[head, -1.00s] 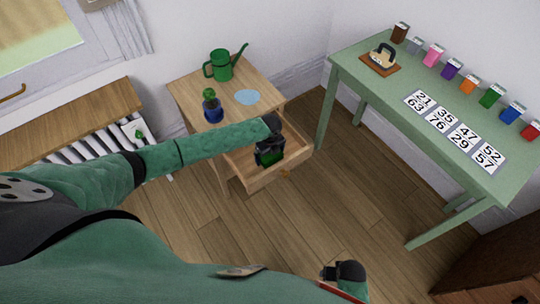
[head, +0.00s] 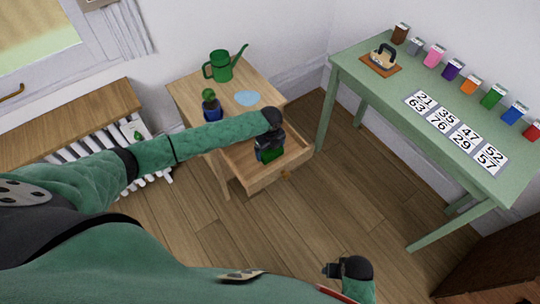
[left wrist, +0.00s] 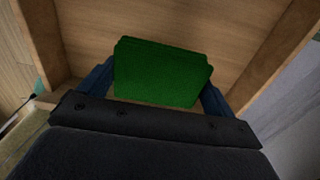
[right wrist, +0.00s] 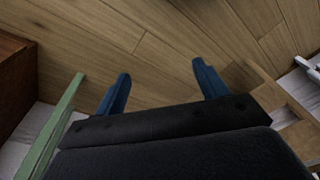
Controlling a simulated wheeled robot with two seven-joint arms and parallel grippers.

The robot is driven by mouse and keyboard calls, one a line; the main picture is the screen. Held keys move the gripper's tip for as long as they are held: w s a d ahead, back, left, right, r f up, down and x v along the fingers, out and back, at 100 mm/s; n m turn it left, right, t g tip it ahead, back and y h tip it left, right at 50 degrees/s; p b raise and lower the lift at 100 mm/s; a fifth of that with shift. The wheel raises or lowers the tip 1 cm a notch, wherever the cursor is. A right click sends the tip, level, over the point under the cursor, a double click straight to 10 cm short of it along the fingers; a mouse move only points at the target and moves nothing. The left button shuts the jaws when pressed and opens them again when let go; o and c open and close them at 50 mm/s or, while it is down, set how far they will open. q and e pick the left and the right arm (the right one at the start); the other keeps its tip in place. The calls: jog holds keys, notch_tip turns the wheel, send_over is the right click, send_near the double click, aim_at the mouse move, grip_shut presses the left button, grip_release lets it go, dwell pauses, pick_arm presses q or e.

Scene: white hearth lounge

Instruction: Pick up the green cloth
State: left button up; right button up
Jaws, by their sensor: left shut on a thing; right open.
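The green cloth (left wrist: 160,72) is a folded, flat-looking piece between the two blue fingers of my left gripper (left wrist: 155,88) in the left wrist view. In the head view my left gripper (head: 267,154) is over the open wooden drawer (head: 292,168), shut on the cloth. Only a small part of the cloth (head: 273,155) shows below the gripper. The wooden drawer bottom is behind the cloth; whether the cloth touches it I cannot tell. My right gripper (head: 328,270) is low in the head view, above the floor. Its blue fingers (right wrist: 160,90) are apart and empty in the right wrist view.
The drawer belongs to a small wooden table bearing a green watering can (head: 221,67), a plant in a blue pot (head: 212,107) and a light blue mat (head: 247,98). A radiator (head: 150,150) stands left. A green table (head: 400,90) with several small boxes stands right. Floor between is clear.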

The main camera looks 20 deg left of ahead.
pick_arm(q)
jog(key=d+r+b, duration=0.1)
jog(key=d+r, duration=0.1)
jog(key=d, duration=0.1)
jog(key=w+d+r, duration=0.1)
jog(key=d+r, duration=0.1)
jog(key=d, duration=0.2)
jog(key=w+d+r+b, duration=0.1)
jog(key=d+r, duration=0.1)
jog(key=d, duration=0.1)
jog(key=shift+d+b, duration=0.15)
jog(key=shift+b, duration=0.2)
jog(key=shift+d+r, duration=0.45)
jog(key=shift+d, duration=0.15)
pick_arm(e)
notch_tip(320, 180, up, 14)
jog(key=shift+s, duration=0.45)
jog(key=shift+a+r, duration=0.1)
pick_arm(q)
jog(key=shift+o, duration=1)
jog(key=shift+c, duration=0.6)
